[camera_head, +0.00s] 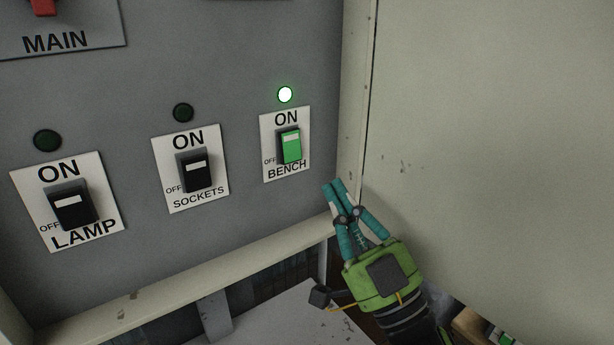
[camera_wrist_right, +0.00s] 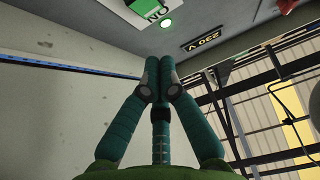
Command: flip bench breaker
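The bench breaker (camera_head: 290,146) is a green rocker on a white plate marked ON, OFF and BENCH, at the right of the panel in the head view. The lamp (camera_head: 285,94) above it glows bright green. In the right wrist view the lit lamp (camera_wrist_right: 166,25) and part of the green breaker (camera_wrist_right: 146,5) show at the top. My right gripper (camera_head: 334,186) has teal fingers, shut together with nothing between them. It is below and to the right of the bench plate, apart from the breaker. My left gripper is not in view.
Black sockets (camera_head: 197,171) and lamp (camera_head: 73,206) breakers sit left of bench, with dark indicators above. A red main switch (camera_head: 44,6) is at top left. The pale cabinet door (camera_head: 490,130) stands close on the right. The cabinet's lower lip (camera_head: 200,275) runs below.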

